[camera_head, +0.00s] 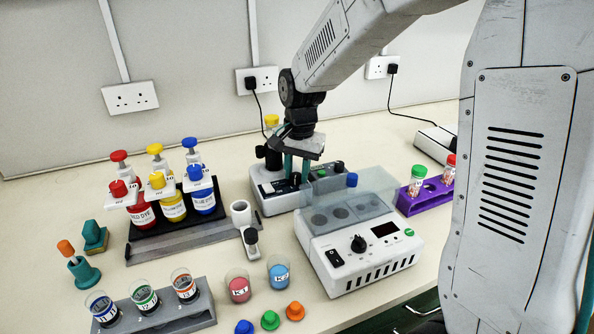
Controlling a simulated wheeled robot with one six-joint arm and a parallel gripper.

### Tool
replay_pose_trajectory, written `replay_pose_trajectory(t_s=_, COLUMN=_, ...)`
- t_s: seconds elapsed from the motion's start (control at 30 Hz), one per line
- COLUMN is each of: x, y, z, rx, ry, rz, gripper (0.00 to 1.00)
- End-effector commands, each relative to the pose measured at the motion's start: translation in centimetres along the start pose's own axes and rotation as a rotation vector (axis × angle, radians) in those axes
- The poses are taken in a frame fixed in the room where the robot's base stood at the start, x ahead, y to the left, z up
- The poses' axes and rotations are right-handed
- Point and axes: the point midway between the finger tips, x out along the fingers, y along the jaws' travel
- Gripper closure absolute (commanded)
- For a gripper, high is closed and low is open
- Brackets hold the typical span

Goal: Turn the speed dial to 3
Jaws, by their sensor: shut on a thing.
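A low white device (272,205) with a dark top panel stands at the back of the bench. My gripper (296,180) points down over its front left part, with its teal fingers closed around a small dark knob. I take this knob for the speed dial; the fingers hide most of it. Its pointer and scale markings are too small and covered to read.
In front stands a white box (345,275) with a clear lid, a black dial (358,243) and a small display. Dye bottles (172,205) stand left, a purple rack (412,205) right. Beakers (238,287) and coloured stoppers (270,320) lie in front. Bare bench shows at the far left.

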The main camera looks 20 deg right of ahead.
Motion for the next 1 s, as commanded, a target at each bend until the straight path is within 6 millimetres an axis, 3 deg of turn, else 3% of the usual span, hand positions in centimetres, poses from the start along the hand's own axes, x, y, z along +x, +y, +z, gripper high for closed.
replay_pose_trajectory(t_s=1.0, x=-0.07, y=-0.25, z=-0.12, rx=-0.964, ry=-0.047, rz=-0.001, gripper=0.95)
